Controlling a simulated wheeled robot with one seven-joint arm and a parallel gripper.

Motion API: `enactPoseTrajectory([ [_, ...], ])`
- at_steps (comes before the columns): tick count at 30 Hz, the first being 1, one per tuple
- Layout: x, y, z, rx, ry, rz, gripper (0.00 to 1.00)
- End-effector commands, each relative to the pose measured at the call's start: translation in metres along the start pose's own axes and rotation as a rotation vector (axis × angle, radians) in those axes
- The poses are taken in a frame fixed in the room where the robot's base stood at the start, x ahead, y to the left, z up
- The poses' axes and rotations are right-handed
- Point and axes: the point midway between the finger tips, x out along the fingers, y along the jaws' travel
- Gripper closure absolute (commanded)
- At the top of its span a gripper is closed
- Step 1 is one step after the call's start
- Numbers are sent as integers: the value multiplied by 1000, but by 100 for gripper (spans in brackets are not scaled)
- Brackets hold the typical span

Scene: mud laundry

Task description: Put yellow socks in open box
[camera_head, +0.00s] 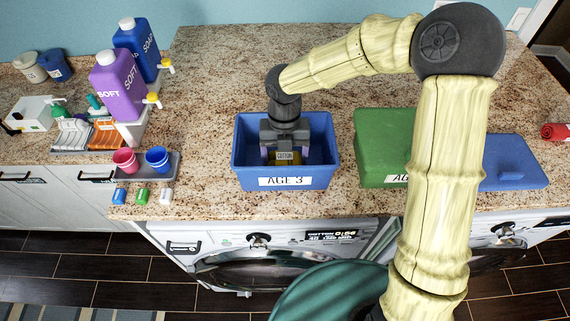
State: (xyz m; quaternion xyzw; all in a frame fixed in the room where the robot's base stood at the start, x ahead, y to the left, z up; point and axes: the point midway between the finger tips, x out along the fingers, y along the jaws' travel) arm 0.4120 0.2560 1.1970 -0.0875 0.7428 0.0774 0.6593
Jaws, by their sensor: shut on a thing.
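The open box (318,128) is blue, has a label reading AGE 3, and stands on the granite counter. My gripper (284,159) points down inside this box, between its walls. The gripper and the box's front wall hide the rest of the socks. I cannot tell whether the socks touch the box floor.
A green box (373,148) stands right of the open box, partly behind my arm. A blue lid-like piece (513,164) lies farther right. SOFT (117,87) and SOAP (137,47) bottles, cups and a tray stand at left. Washing machines (258,262) sit below the counter.

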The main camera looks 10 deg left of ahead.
Motion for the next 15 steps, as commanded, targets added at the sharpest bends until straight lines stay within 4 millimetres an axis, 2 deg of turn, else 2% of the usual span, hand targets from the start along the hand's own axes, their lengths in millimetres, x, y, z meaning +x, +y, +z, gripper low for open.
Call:
enactPoseTrajectory([
  [9, 40, 1, 3, -4, 3, -1, 50],
  [15, 42, 0, 4, -2, 1, -1, 50],
])
